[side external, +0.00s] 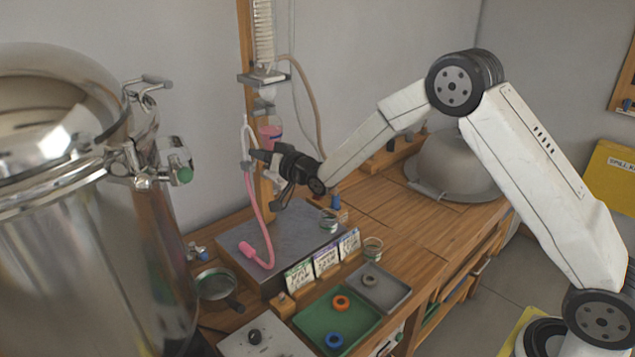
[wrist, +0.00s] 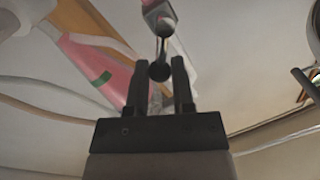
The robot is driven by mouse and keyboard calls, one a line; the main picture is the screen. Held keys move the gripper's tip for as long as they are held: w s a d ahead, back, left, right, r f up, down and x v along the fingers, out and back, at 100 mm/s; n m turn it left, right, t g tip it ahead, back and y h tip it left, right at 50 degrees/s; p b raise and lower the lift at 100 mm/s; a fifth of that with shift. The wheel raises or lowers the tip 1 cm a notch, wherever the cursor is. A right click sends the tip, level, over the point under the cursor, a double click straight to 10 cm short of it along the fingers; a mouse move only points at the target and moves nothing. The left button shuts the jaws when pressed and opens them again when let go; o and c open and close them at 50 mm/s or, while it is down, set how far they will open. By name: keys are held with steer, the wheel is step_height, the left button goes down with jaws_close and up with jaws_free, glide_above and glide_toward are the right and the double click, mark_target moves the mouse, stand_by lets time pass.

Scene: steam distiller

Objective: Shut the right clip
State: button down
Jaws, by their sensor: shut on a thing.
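A small grey clip (wrist: 157,12) with a thin lever ending in a round black knob (wrist: 160,71) shows at the top of the wrist view. My gripper (wrist: 159,78) has its two dark fingers on either side of the knob, shut on the lever end. In the side view my gripper (side external: 254,156) is at the tubing beside the wooden post, where a small grey piece (side external: 246,165) sits on the tube. The clip's jaw is too small there to tell whether it is open. A pink tube (side external: 258,205) hangs below to the grey slab.
A vessel of pink liquid (side external: 270,132) hangs on the wooden post (side external: 247,45) just behind my gripper. A shiny steel boiler (side external: 70,260) fills the left. Seed packets (side external: 326,260), a green tray (side external: 315,318) and a grey tray (side external: 395,294) occupy the bench front.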

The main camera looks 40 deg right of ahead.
steer(key=shift+d+f+m, duration=0.25)
steer(key=shift+f+m, duration=0.1)
steer(key=shift+m, duration=0.75)
steer(key=shift+c, duration=2.4)
jaws_free()
steer(key=shift+s, duration=0.1)
steer(key=s+d, duration=0.1)
steer(key=s, duration=0.6)
steer(key=shift+s+d+f, duration=0.15)
steer(key=shift+s+d, duration=0.05)
steer(key=shift+s, duration=0.05)
steer(key=shift+s, duration=0.1)
